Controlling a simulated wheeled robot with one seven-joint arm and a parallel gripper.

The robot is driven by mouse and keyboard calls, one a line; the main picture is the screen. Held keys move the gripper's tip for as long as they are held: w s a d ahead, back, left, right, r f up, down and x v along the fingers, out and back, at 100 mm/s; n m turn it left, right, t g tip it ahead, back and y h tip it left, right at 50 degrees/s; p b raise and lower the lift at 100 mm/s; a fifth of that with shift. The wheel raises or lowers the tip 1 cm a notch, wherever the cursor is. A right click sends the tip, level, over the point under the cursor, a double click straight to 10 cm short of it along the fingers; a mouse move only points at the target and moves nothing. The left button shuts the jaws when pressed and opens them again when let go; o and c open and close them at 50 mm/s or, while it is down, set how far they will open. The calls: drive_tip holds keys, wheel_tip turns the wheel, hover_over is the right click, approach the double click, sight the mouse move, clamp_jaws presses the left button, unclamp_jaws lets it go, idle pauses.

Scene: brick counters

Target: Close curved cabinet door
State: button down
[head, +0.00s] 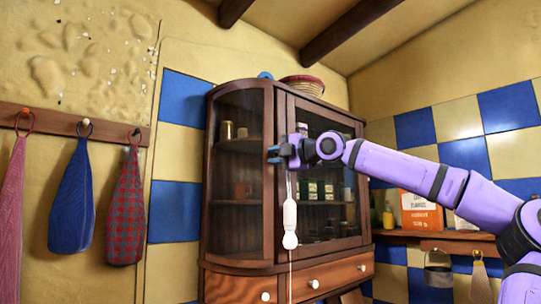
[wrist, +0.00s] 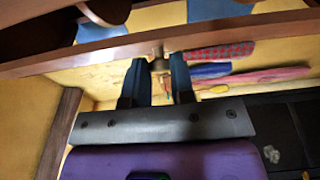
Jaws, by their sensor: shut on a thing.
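The dark wooden cabinet (head: 272,266) stands at the middle of the head view, with a curved glass door (head: 240,165) on its left. I cannot tell whether that door stands ajar. My gripper (head: 273,154) is at the upright frame beside the curved glass, its fingers pointing left. In the wrist view my gripper (wrist: 158,75) has its two dark blue fingers on either side of a small knob (wrist: 157,51) on a wooden frame strip (wrist: 90,55). It is shut on this knob. In the head view the knob is hidden by the gripper.
A pale, long-handled item (head: 290,222) hangs below my gripper in front of the cabinet. Drawers with white knobs lie below. A basket (head: 303,84) sits on top. Cloths hang from a rail (head: 70,122) at left. A shelf (head: 440,235) with a box and bottles is at right.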

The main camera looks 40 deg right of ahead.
drive_tip(key=shift+w+d+n+g+y, duration=0.15)
drive_tip(key=shift+w+d+n+y, duration=0.15)
drive_tip(key=shift+d+y, duration=0.25)
drive_tip(key=shift+w+d+n+g+y, duration=0.1)
drive_tip(key=shift+w+d+n+y, duration=0.2)
drive_tip(key=shift+d, duration=0.45)
drive_tip(key=shift+w+d+n+g+y, duration=0.15)
drive_tip(key=shift+w+d+n+y, duration=0.15)
drive_tip(key=shift+d+y, duration=0.25)
drive_tip(key=shift+d, duration=0.15)
drive_tip(key=c, duration=1)
unclamp_jaws()
drive_tip(key=shift+d, duration=0.1)
drive_tip(key=v, duration=1)
drive_tip(key=shift+s, duration=0.35)
drive_tip(key=shift+d, duration=0.1)
